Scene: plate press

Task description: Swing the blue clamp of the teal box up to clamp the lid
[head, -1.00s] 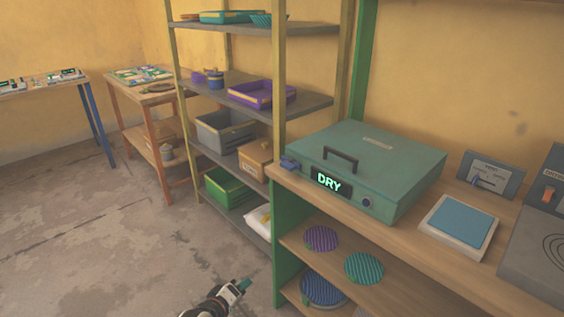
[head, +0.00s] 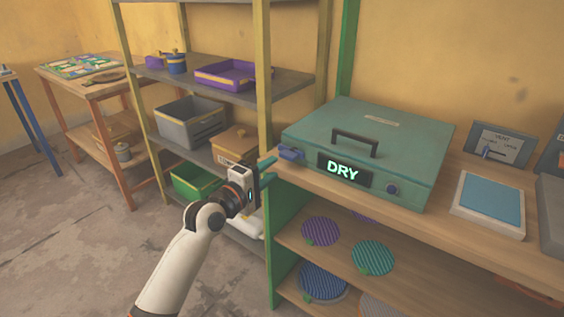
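The teal box (head: 405,150) stands on the wooden bench with its lid down. The blue clamp (head: 291,153) sticks out at the box's left front corner, low down. My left gripper (head: 268,172) is just left of and below the clamp, its teal fingers pointing toward it. The fingers look parted with nothing between them, and they seem apart from the clamp. My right gripper is not in view.
The wooden bench (head: 450,222) has a scale-like blue pad (head: 491,191) and a switch panel (head: 499,146) to the right. Striped discs (head: 373,257) lie on the shelf below. A storage rack (head: 235,85) with bins stands behind my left arm.

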